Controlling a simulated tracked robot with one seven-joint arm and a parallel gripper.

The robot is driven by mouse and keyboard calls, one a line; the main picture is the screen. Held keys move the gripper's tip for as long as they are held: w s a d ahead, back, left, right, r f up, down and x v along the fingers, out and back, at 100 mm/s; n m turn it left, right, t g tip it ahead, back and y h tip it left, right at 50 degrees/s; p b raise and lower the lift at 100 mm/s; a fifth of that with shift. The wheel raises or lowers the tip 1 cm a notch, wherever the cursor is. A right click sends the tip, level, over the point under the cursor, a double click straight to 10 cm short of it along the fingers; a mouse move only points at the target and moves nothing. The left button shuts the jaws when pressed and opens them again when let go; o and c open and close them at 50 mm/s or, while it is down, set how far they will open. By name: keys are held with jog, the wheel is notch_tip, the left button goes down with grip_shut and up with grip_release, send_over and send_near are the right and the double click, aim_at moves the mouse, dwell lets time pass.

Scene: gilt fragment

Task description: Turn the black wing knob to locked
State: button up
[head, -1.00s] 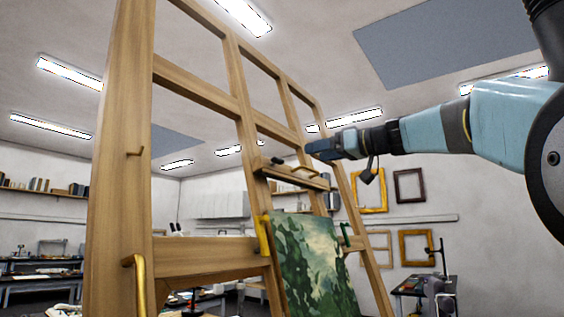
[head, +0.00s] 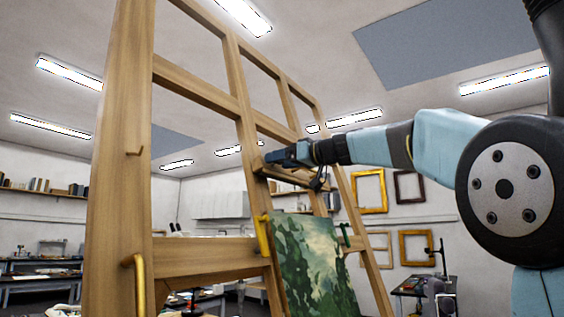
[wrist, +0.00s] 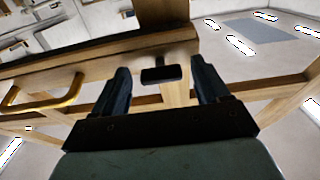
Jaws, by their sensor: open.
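The black wing knob (wrist: 161,74) is on the wooden crosspiece (wrist: 120,59) of the easel in the wrist view. Its wing lies roughly level across that picture, in line between my fingers. My gripper (wrist: 160,64) is open, with one dark finger on each side of the knob and a visible gap at both. In the head view my gripper (head: 272,158) is at the crosspiece (head: 300,177) above the green painting (head: 312,262). The knob is hidden behind it there. Contact with the knob cannot be made out.
The tall wooden easel (head: 122,170) fills the left and middle of the head view. A brass handle (wrist: 45,102) stands out from the crosspiece to the left of the knob in the wrist view. Frames (head: 369,191) hang on the far wall.

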jog(key=shift+c, duration=0.4)
jog(key=shift+a, duration=0.1)
jog(key=c, duration=1)
